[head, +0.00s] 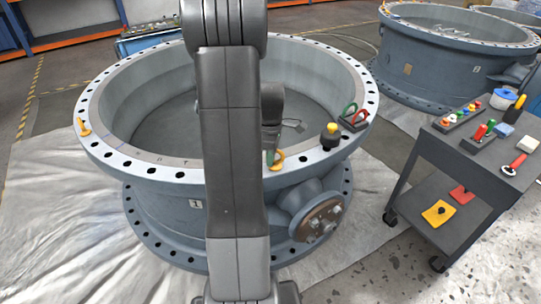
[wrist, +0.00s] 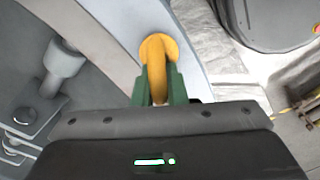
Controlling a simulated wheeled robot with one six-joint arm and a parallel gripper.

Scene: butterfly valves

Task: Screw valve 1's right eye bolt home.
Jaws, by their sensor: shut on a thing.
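Valve 1 (head: 196,204) is the large grey-blue ring body with the number 1 on its side, standing in front of me. Its right eye bolt (head: 278,158) is yellow and sits at the flange, partly hidden behind my arm. In the wrist view the eye bolt (wrist: 156,55) stands between the green fingers of my gripper (wrist: 159,90), which is shut on its ring. The yellow collar is at the flange face; I cannot tell whether a gap is left under it. In the head view my gripper (head: 269,157) is mostly hidden. The left eye bolt (head: 83,127) is on the flange's left side.
A yellow-and-black object (head: 330,136) and a holder with green and red rings (head: 353,118) rest on the flange to the right. A dark tool cart (head: 478,165) stands at right. Valve 2 (head: 430,65) is behind. A covered side port (head: 320,220) sticks out below the flange.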

